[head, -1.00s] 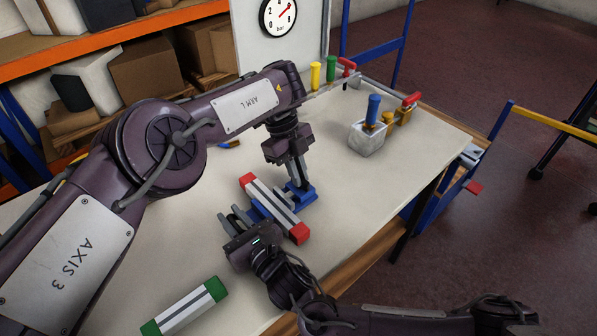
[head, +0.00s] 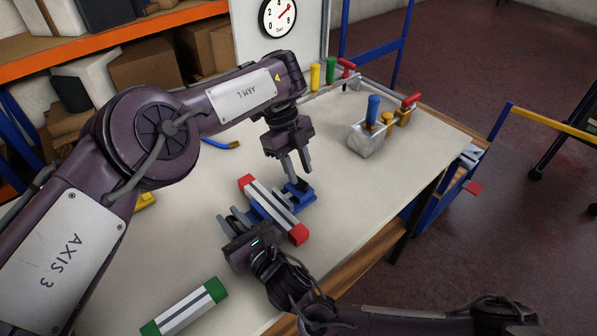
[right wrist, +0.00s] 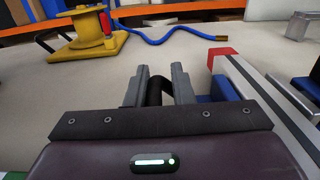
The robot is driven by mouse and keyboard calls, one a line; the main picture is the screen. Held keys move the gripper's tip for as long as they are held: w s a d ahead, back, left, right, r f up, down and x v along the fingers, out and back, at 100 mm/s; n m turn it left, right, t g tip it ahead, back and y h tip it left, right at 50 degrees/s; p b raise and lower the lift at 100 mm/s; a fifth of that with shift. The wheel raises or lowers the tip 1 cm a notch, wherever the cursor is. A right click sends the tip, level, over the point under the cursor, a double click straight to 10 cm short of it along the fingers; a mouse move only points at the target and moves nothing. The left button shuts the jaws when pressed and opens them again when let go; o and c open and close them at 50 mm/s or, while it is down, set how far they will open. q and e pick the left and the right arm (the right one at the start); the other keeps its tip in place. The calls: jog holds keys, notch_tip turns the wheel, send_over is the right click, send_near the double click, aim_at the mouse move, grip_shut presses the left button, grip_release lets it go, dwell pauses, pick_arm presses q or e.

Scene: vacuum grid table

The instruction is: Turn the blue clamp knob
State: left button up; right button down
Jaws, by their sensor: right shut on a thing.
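A blue clamp (head: 306,196) stands on the table around a white-and-grey bar with red ends (head: 272,207). My right gripper (head: 232,219) is at the left side of the clamp. In the right wrist view its two fingers (right wrist: 161,88) are shut on a black round knob (right wrist: 160,92), beside the blue clamp body (right wrist: 224,89). The knob's far end is hidden by the gripper. My left gripper (head: 297,166) is above the clamp's right part, fingers pointing down and apart, with nothing visible between them.
A grey block with a blue-handled tool (head: 373,108) stands at the back right. A green-ended bar (head: 186,308) lies at the front left. A yellow reel (right wrist: 85,30) with a blue hose (right wrist: 160,38) is beyond the right gripper. The table right of the clamp is clear.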

aim_at(299, 179)
pick_arm(q)
notch_tip(299, 179, up, 8)
dwell(0.5)
jog(key=f+t+y, duration=0.1)
jog(key=f, duration=0.2)
jog(key=f+t+y, duration=0.1)
jog(key=f, duration=0.3)
jog(key=f+t, duration=0.1)
jog(key=f, duration=0.3)
jog(key=shift+s+y, duration=0.3)
jog(key=shift+y, duration=0.1)
grip_shut()
